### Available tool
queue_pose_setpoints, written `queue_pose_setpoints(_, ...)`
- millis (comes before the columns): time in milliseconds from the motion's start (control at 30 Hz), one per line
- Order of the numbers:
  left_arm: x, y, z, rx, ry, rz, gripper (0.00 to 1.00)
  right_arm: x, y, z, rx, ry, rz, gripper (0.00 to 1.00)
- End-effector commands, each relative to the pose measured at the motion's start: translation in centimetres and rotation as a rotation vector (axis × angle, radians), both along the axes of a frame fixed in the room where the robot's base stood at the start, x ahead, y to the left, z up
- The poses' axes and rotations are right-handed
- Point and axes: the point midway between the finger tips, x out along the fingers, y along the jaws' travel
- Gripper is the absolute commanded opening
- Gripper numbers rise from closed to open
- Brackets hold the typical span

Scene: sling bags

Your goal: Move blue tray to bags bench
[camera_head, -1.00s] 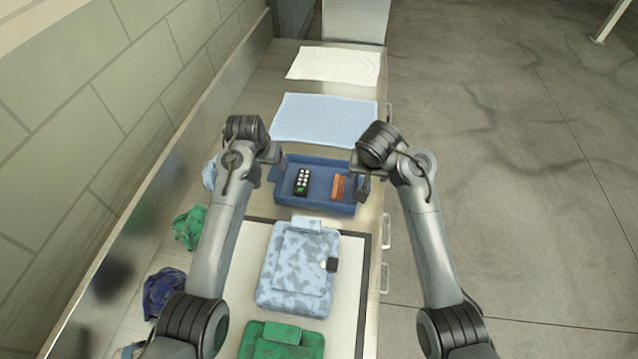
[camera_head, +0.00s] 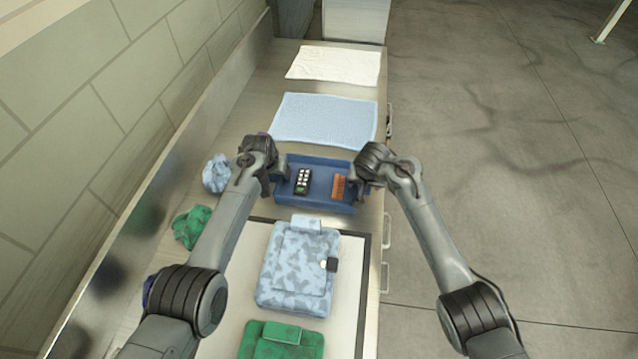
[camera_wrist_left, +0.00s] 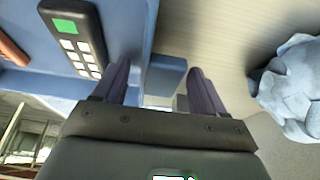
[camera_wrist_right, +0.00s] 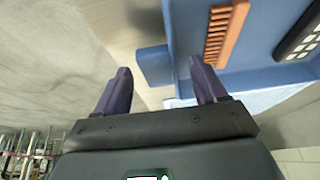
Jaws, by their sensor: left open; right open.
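The blue tray (camera_head: 320,204) sits on the bench beyond the camouflage sling bag. A black remote with a green button (camera_head: 303,181) and an orange comb-like brush (camera_head: 338,188) lie in it. My left gripper (camera_head: 276,172) is at the tray's left end. In the left wrist view its open fingers (camera_wrist_left: 158,88) stand around the tray's end handle (camera_wrist_left: 167,76), one finger over the tray's inside. My right gripper (camera_head: 360,186) is at the right end. In the right wrist view its open fingers (camera_wrist_right: 160,88) are on either side of the other handle (camera_wrist_right: 153,66). Contact cannot be told.
A light blue towel (camera_head: 325,120) and a white towel (camera_head: 335,66) lie beyond the tray. The camouflage bag (camera_head: 296,270) and a green bag (camera_head: 281,342) lie nearer on a framed mat. Crumpled pale blue (camera_head: 216,174) and green cloths (camera_head: 190,227) lie along the wall side.

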Motion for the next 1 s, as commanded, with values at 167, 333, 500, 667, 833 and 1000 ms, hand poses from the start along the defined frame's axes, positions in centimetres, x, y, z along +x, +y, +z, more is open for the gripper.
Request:
queue_pose_setpoints(167, 0.07, -0.03, -0.08, 0.0, -0.002, 0.0, 0.71, 0.06, -0.03, -0.16, 0.0, 0.0, 0.0, 0.71)
queue_pose_setpoints(333, 0.06, -0.03, -0.09, 0.0, -0.001, 0.0, 0.71, 0.06, -0.03, -0.16, 0.0, 0.0, 0.0, 0.71)
queue_pose_setpoints(500, 0.05, -0.03, -0.11, 0.0, -0.001, 0.0, 0.51, 0.05, -0.03, -0.16, 0.0, 0.0, 0.001, 0.51)
queue_pose_setpoints(667, 0.04, -0.03, -0.11, 0.0, -0.001, 0.0, 0.27, 0.04, -0.03, -0.16, 0.0, 0.0, 0.001, 0.27)
queue_pose_setpoints(833, 0.04, -0.03, -0.11, 0.0, -0.001, 0.0, 0.08, 0.03, -0.03, -0.16, 0.0, 0.0, 0.001, 0.03)
queue_pose_setpoints(1000, 0.07, -0.02, -0.05, 0.0, -0.001, 0.0, 0.07, 0.05, -0.01, -0.11, 0.0, 0.0, 0.001, 0.03)
